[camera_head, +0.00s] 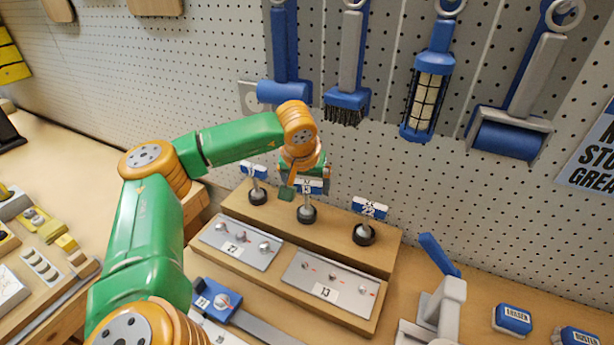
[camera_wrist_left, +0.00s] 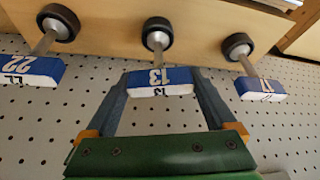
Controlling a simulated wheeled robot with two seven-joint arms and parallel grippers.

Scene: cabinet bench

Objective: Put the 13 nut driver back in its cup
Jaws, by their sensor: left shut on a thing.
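The 13 nut driver (camera_wrist_left: 160,82) has a blue and white T-shaped handle on a grey shaft. My left gripper (camera_wrist_left: 160,74) is shut on its handle, one finger on each side. It stands upright at the middle black cup (camera_wrist_left: 157,33). The shaft's lower end meets this cup; how deep it sits is hidden. In the head view the driver's handle (camera_head: 312,187) is partly covered by my left gripper (camera_head: 307,186), above the middle cup (camera_head: 306,215) on the wooden step. My right gripper is not in view.
Similar drivers stand in cups on either side, at left (camera_head: 254,171) and right (camera_head: 370,209). A metal plate marked 13 (camera_head: 327,292) lies on the lower step. A pegboard wall (camera_head: 220,60) with hanging blue tools rises close behind.

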